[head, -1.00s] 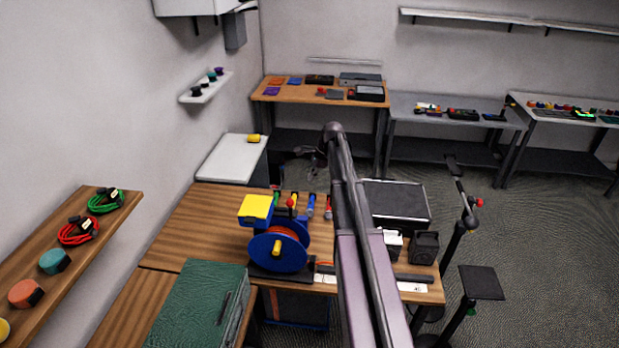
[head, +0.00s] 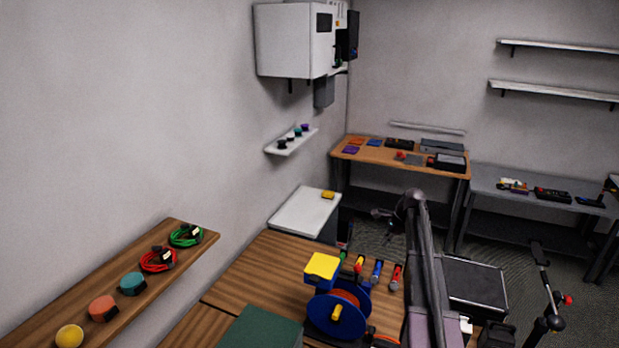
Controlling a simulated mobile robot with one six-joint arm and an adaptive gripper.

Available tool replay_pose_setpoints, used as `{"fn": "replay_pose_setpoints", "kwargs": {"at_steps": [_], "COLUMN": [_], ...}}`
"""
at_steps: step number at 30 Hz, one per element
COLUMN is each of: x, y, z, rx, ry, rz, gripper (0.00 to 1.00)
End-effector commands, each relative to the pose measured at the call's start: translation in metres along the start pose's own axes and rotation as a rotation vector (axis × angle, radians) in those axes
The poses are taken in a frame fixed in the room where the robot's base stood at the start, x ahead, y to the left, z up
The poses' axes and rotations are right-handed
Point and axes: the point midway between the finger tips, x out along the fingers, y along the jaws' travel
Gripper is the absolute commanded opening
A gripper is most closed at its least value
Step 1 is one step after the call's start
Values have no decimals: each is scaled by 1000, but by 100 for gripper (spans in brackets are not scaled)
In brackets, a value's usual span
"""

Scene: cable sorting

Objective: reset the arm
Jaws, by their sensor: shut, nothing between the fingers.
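My arm (head: 430,270) rises from the lower right of the head view, over the wooden workbench. It bends at a dark elbow, and my gripper (head: 380,214) is small and dark beyond it, left of the elbow. The gripper looks shut and holds nothing that I can see. It is in the air near the far end of the workbench, apart from the things there. The fingertips are too small to see in detail.
A blue cable reel (head: 352,312) and several coloured tools (head: 377,270) are on the workbench (head: 262,270). A wooden wall shelf (head: 205,242) at left holds a green cable coil (head: 186,236) and a red one (head: 158,260). A white cabinet (head: 290,40) hangs above.

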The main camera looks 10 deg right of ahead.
Motion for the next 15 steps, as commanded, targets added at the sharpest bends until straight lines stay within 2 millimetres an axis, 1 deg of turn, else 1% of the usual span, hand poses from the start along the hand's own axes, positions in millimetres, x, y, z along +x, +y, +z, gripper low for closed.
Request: {"fn": "replay_pose_setpoints", "kwargs": {"at_steps": [2,5,8,11,15], "x": [0,10,26,47,82], "y": [0,7,19,35,65], "z": [0,5,13,24,42], "rx": [0,-31,-89,-174,-331], "ry": [0,6,19,36,66], "rz": [0,5,14,28,55], "gripper": [0,0,0,0,0]}}
